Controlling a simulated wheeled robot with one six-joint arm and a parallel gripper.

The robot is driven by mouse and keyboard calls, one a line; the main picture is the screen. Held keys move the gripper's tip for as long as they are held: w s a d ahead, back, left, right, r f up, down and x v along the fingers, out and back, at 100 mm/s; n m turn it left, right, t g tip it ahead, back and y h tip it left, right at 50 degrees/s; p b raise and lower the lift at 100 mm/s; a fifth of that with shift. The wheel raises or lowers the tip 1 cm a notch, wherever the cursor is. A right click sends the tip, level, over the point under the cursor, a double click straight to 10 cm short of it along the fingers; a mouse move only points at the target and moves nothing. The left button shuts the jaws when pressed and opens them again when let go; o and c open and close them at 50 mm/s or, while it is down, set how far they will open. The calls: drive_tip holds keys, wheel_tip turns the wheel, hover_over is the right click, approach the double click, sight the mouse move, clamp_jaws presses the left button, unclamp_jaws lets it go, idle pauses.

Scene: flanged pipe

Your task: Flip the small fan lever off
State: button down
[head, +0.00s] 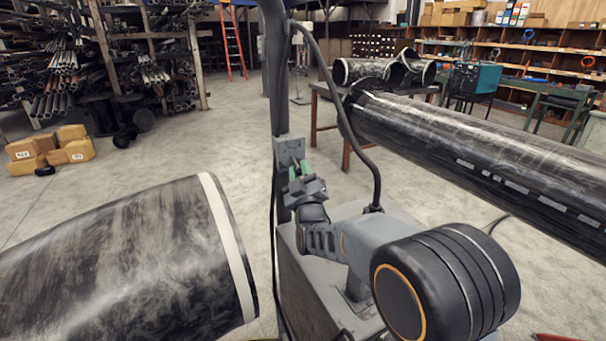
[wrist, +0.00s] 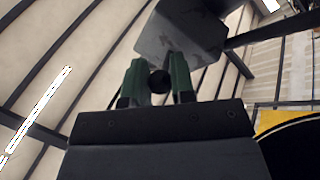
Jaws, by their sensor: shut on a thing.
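The small fan lever shows in the wrist view as a dark rod with a round end (wrist: 159,82). It sits between the two green fingers of my gripper (wrist: 157,68), which is shut on it. A grey box (wrist: 182,36) lies just beyond the fingertips. In the head view my gripper (head: 300,169) reaches up to the same grey box (head: 287,147) on the dark upright post (head: 276,75). The fingers hide the lever there, and I cannot tell its switch position.
A large dark pipe with a white band (head: 211,230) lies at the lower left. Another long dark pipe (head: 470,150) runs along the right. A black cable (head: 352,125) hangs from the post beside my arm. Open concrete floor (head: 190,145) lies behind at left.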

drive_tip(key=c, duration=1)
unclamp_jaws()
drive_tip(key=b+v, duration=0.3)
drive_tip(key=v, duration=1)
drive_tip(key=shift+s+f, duration=0.2)
drive_tip(key=shift+s, duration=0.15)
drive_tip(key=shift+d, duration=0.1)
